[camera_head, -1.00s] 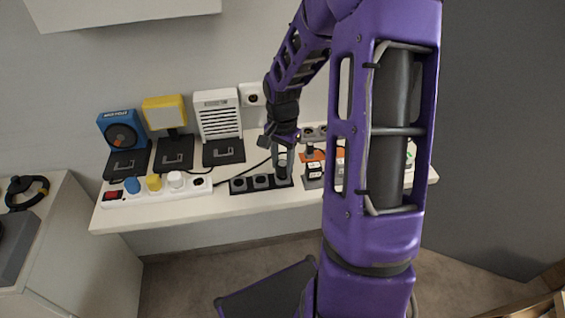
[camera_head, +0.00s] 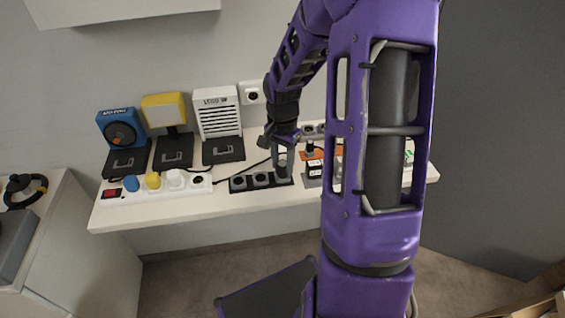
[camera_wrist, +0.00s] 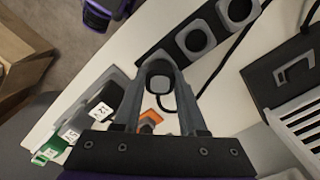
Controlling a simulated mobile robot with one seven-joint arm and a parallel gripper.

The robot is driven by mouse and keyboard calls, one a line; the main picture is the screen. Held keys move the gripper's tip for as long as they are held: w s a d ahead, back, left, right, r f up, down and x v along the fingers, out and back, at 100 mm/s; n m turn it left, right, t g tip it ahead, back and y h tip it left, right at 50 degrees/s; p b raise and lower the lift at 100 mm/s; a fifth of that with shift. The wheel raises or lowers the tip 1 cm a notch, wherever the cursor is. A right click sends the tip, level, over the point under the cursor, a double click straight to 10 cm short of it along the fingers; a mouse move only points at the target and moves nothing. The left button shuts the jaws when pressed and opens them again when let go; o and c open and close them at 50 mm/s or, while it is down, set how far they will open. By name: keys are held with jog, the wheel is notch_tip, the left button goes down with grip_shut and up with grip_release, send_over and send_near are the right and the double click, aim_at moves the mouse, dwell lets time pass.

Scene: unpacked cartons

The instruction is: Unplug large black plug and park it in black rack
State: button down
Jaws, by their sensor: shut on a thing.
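The black rack (camera_head: 234,186) is a dark strip on the white bench, with two empty round holes to the left. My gripper (camera_head: 283,155) is over its right end, shut on the large black plug (camera_head: 282,172). The plug stands upright at the rack's right end; whether it is fully seated I cannot tell. In the wrist view, my gripper (camera_wrist: 160,75) has a finger on each side of the plug (camera_wrist: 160,84), in line with the two empty holes of the rack (camera_wrist: 168,50). The plug's lower part is hidden.
A white power strip (camera_head: 120,194) at left holds blue, yellow and white plugs, with an empty socket at its right. A blue fan (camera_head: 121,133), yellow lamp (camera_head: 164,110) and white heater (camera_head: 217,113) stand behind. Right of the rack are labelled adapters (camera_head: 314,170), partly hidden by my arm.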

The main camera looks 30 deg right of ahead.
jog(key=shift+f+b, duration=0.3)
dwell(0.6)
jog(key=shift+c, duration=1.9)
grip_release()
jog(key=shift+r, duration=0.1)
